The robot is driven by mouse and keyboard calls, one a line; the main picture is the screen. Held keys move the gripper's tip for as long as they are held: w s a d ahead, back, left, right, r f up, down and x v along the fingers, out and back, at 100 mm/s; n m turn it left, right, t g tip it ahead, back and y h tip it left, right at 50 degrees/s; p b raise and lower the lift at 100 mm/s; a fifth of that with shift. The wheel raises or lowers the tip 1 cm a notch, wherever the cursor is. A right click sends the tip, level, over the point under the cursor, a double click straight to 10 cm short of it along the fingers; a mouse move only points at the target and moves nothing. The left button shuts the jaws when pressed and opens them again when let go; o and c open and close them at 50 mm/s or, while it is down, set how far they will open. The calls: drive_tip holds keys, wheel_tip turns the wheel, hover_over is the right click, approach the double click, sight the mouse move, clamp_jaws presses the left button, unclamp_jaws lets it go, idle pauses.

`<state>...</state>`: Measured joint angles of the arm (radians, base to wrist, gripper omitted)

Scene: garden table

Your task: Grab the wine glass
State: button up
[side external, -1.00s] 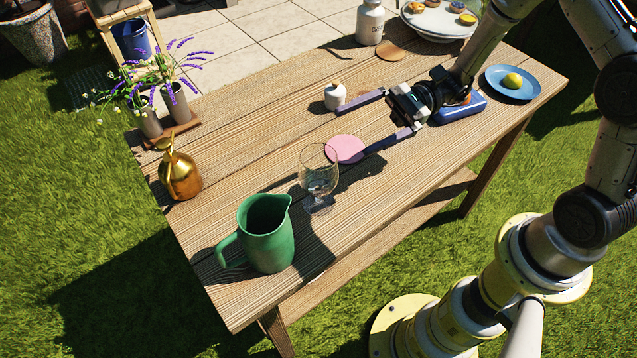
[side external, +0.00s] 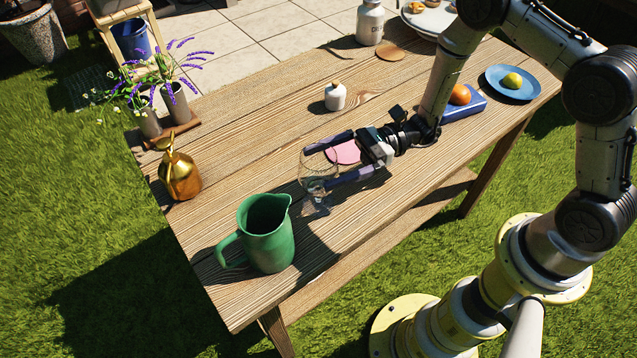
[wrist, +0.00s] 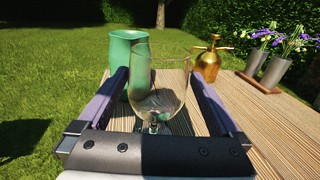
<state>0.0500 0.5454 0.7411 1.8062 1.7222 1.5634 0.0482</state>
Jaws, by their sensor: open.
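The clear wine glass (side external: 317,180) stands upright on the wooden table, just right of the green pitcher (side external: 266,235) in the side view. My gripper (side external: 318,162) is open and held low and level, its fingertips at the glass. In the wrist view the wine glass (wrist: 157,88) shows between the two purple-grey fingers of my gripper (wrist: 160,95), with space on both sides of its lower bowl. The glass's base is hidden there by the gripper body. I cannot tell whether either finger touches the glass.
The green pitcher stands close behind the glass in the wrist view (wrist: 128,60). A small white jar (side external: 335,97), a brass mister (side external: 180,175) and a blue plate (side external: 512,84) stand farther off.

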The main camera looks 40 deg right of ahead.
sight(302, 176)
drive_tip(key=x, duration=0.5)
drive_tip(key=shift+s+a+f, duration=0.1)
drive_tip(key=shift+s+f, duration=0.05)
clamp_jaws()
idle(0.4)
